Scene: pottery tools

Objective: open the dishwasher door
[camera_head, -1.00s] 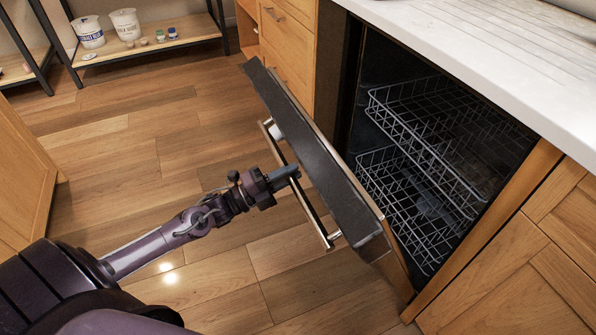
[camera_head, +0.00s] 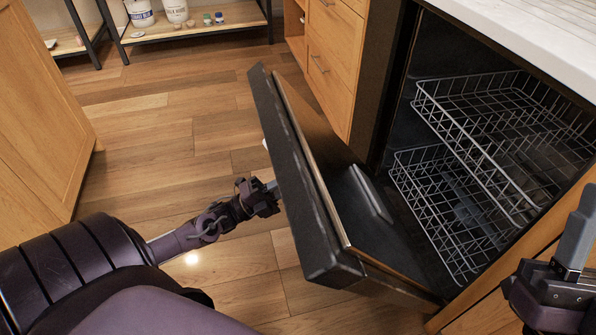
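The dishwasher door (camera_head: 318,200) is tilted well down and away from its opening, with its dark inner face and a dispenser lid showing. The dishwasher's inside (camera_head: 455,60) shows two wire racks. My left gripper (camera_head: 272,188) is at the outer side of the door. Its fingertips are partly hidden by the door edge, and the handle is hidden behind the door, so its grip cannot be made out. My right gripper (camera_head: 577,235) is at the lower right, in front of the cabinet beside the dishwasher, with grey fingers pointing up and partly cut off by the frame.
The upper rack (camera_head: 490,110) and lower rack (camera_head: 440,185) are inside the opening. A white counter (camera_head: 540,35) lies above. Wooden drawers (camera_head: 330,60) stand to the left of the dishwasher. A shelf with tubs (camera_head: 190,32) is at the back. Wooden floor (camera_head: 160,130) is free to the left.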

